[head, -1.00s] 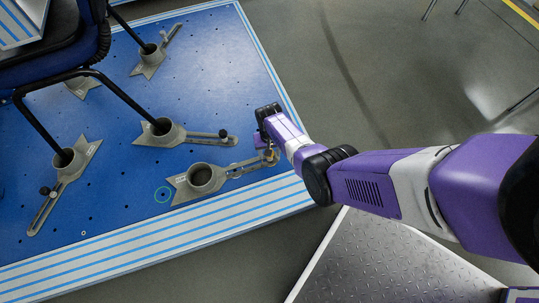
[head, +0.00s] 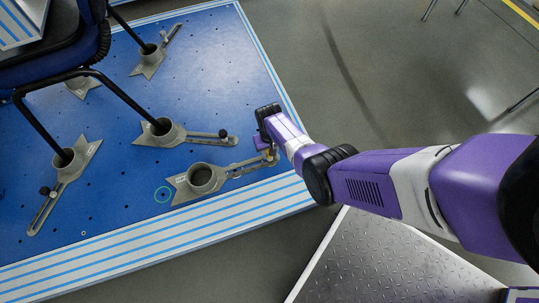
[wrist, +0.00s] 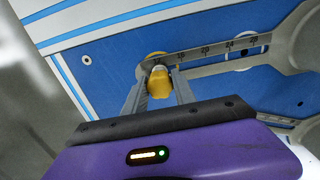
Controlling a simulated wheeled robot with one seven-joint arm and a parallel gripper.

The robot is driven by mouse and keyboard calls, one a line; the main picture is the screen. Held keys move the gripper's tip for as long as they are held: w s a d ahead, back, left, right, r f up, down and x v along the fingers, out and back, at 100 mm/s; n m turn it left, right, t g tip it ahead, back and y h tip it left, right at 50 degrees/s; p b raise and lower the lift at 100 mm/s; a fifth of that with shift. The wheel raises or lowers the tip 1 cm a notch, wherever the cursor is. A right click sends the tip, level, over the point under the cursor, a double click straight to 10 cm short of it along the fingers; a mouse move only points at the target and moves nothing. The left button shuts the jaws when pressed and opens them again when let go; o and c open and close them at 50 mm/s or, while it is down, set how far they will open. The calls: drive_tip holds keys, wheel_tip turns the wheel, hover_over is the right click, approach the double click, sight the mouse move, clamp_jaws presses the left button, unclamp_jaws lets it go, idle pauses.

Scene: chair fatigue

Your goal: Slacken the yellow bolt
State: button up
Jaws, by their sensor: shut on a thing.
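The yellow bolt (wrist: 159,83) sits at the end of the slotted metal arm of a grey clamp, seen in the wrist view. My gripper (wrist: 158,88) has its two fingers on either side of the bolt head and is shut on it. In the head view my gripper (head: 268,150) is at the right end of the clamp with the empty round cup (head: 200,178). The bolt is mostly hidden there, with a little yellow showing by the fingers.
Other grey clamps (head: 172,133) hold the black chair legs (head: 122,97) on the blue plate (head: 110,165). A striped edge (head: 150,250) borders the plate. A metal tread-plate platform (head: 390,265) lies at the lower right. Grey floor (head: 400,60) is open at the upper right.

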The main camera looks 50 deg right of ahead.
drive_tip(key=shift+n, duration=0.4)
drive_tip(key=shift+n, duration=0.7)
drive_tip(key=o, duration=0.7)
drive_tip(key=shift+o, duration=0.2)
wheel_tip(320, 180, up, 8)
drive_tip(key=p, duration=0.5)
drive_tip(key=shift+f, duration=0.1)
